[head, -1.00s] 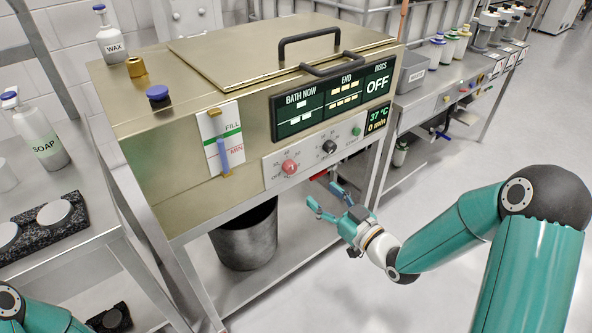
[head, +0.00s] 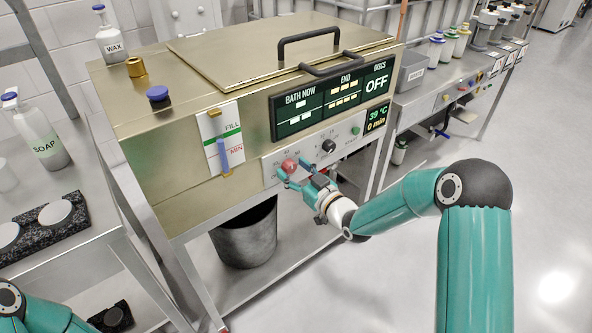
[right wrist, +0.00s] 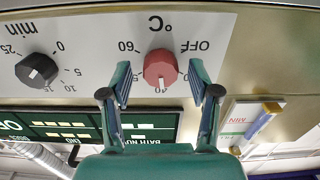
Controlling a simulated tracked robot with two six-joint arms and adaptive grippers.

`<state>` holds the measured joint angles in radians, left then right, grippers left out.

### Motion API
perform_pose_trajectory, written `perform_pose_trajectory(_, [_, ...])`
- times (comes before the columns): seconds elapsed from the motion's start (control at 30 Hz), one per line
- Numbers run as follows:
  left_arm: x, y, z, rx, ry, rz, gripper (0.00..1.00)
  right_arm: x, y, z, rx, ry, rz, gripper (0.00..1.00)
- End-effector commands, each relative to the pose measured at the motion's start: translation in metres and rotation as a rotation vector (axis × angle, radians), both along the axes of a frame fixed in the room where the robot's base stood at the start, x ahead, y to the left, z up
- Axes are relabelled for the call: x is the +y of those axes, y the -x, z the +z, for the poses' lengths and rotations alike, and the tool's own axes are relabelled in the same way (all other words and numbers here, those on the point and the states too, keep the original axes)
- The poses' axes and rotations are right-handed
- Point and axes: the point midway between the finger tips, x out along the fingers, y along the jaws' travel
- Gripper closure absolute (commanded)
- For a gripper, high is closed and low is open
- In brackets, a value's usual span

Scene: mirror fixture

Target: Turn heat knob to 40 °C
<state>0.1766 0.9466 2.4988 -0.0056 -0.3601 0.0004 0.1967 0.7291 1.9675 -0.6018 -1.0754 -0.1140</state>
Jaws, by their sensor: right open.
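The red heat knob (head: 289,166) is on the light control panel (head: 272,176) at the front of the brass-coloured bath. In the right wrist view, upside down, the knob (right wrist: 160,66) shows a white mark pointing at or close to the 40 label. My right gripper (head: 294,172) is open at the panel, with its fingers on either side of the knob; in the wrist view (right wrist: 160,77) gaps show beside it. The small display (head: 376,119) reads 39 °C and 0 min. My left gripper is out of view.
A black minutes knob (head: 328,146) and a green button (head: 356,131) sit right of the red knob. A fill gauge (head: 221,140) is to its left. A metal bucket (head: 245,238) stands below. The floor at right is clear.

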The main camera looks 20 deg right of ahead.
Motion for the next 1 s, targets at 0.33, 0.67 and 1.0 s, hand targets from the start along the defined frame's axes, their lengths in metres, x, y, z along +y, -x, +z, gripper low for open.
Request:
perform_pose_trajectory(0.33, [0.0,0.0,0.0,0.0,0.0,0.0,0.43,0.0,0.0,0.0,0.0,0.0,0.0,0.94])
perform_pose_trajectory(0.67, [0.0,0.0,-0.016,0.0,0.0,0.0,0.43,0.0,0.0,-0.001,0.034,-0.096,0.0,0.98])
perform_pose_trajectory(1.0, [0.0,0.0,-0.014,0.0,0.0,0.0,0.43,0.0,0.0,0.0,0.036,-0.1,-0.001,0.49])
